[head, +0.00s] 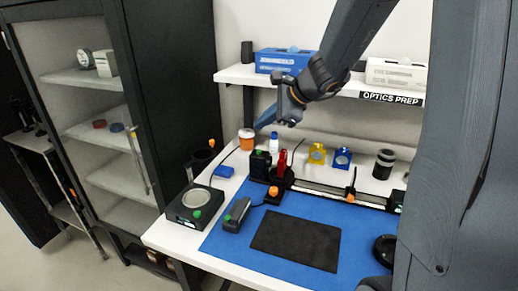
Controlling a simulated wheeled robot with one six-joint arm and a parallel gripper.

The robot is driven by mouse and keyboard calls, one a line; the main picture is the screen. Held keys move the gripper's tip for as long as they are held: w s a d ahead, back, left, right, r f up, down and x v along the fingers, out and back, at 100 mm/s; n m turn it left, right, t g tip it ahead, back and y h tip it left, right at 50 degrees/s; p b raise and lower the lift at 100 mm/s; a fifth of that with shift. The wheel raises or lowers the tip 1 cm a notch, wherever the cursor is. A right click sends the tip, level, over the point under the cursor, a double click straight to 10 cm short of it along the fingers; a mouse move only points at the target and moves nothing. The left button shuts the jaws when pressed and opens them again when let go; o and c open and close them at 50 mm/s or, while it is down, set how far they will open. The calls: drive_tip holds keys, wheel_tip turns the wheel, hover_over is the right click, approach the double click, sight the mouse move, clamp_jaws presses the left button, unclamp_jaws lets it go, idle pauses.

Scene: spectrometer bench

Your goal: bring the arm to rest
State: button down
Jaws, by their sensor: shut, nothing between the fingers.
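My gripper (289,101) is at the end of my arm, which comes down from the upper right of the head view. It is in the air above the back part of the bench (158,236), in front of the shelf, apart from the things below it. Its fingers are shut and hold nothing. My arm hides part of the shelf and the wall behind it.
The shelf (235,75) carries a blue box (278,62) and a white box (392,74). Below are a red part (282,162), an orange-and-white jar (246,139) and a rail (325,188). A black pad (295,240) lies on the blue mat (222,243). A glass-fronted cabinet (95,110) stands left.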

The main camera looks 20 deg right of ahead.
drive_tip(key=s+f+n+g+h, duration=0.1)
drive_tip(key=s+f+n+g, duration=0.1)
drive_tip(key=s+f+n, duration=0.2)
drive_tip(key=s+f+n+g+h, duration=0.2)
drive_tip(key=s+f+n, duration=0.2)
drive_tip(key=s+n, duration=0.4)
drive_tip(key=s+a+f+n+g+h, duration=0.1)
drive_tip(key=s+f+n, duration=0.3)
drive_tip(key=s, duration=0.7)
drive_tip(key=shift+s+a+f+n+g+h, duration=0.15)
drive_tip(key=shift+n+g+h, duration=0.15)
drive_tip(key=shift+n, duration=0.4)
drive_tip(key=shift+s+d+f+n+g+h, duration=0.1)
drive_tip(key=shift+f+n+g+h, duration=0.15)
drive_tip(key=shift+n, duration=0.45)
drive_tip(key=shift+s+n, duration=0.3)
drive_tip(key=shift+n, duration=0.2)
